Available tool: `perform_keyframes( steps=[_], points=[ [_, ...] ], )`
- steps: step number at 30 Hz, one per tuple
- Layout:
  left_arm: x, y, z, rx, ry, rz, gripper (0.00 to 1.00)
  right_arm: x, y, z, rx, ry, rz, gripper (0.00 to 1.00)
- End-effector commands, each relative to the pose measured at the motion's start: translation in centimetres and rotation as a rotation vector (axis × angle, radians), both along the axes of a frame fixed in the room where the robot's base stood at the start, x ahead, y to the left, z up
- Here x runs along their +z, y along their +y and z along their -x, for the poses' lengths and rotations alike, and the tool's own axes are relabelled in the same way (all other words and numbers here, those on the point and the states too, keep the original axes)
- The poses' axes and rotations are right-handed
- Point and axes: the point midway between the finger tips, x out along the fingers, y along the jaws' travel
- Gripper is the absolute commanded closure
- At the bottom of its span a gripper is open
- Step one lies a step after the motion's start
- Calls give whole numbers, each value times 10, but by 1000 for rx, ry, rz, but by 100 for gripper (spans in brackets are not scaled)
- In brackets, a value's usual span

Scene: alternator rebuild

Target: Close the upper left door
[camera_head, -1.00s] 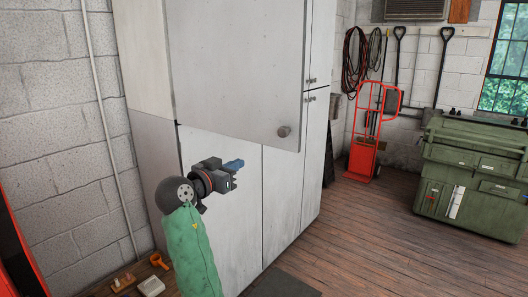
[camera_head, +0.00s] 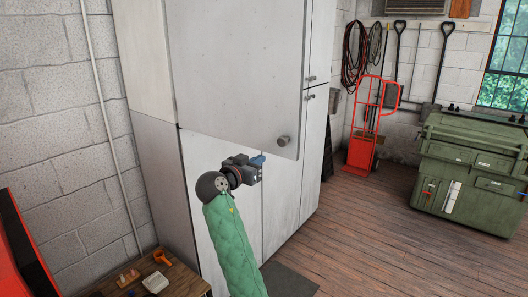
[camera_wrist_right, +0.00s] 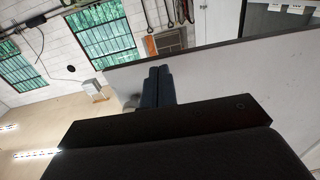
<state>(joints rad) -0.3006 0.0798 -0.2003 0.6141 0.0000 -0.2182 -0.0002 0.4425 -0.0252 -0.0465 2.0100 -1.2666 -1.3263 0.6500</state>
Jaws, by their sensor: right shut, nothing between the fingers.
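The upper left door (camera_head: 235,65) of the tall pale cabinet stands swung open, out in front of the cabinet's front. Its round grey knob (camera_head: 284,141) is near its lower right corner. My right gripper (camera_head: 260,165) is just below the door's lower edge, left of and below the knob. I cannot tell how far it is from the door in depth. In the right wrist view its dark fingers (camera_wrist_right: 158,87) are together and empty, with a broad grey panel, apparently the door (camera_wrist_right: 245,80), close on the right. My left gripper is not in view.
The lower left cabinet door (camera_head: 205,190) is closed behind my right arm. Upper and lower right doors (camera_head: 321,45) look closed. A wooden bench (camera_head: 185,275) with small items is at bottom left. A green machine (camera_head: 470,165) and red hand truck (camera_head: 362,150) stand right, beyond open floor.

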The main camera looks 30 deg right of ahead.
Motion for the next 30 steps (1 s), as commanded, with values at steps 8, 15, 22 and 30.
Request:
perform_keyframes(
  steps=[8,15,22,30],
  points=[
    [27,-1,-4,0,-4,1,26,3,-24,-11,0,1,2,100],
    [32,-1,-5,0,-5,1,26,1,-31,-14,0,0,1,100],
    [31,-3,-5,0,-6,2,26,0,-31,-14,0,0,0,100],
    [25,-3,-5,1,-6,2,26,-2,-38,-17,0,0,0,100]
  ],
)
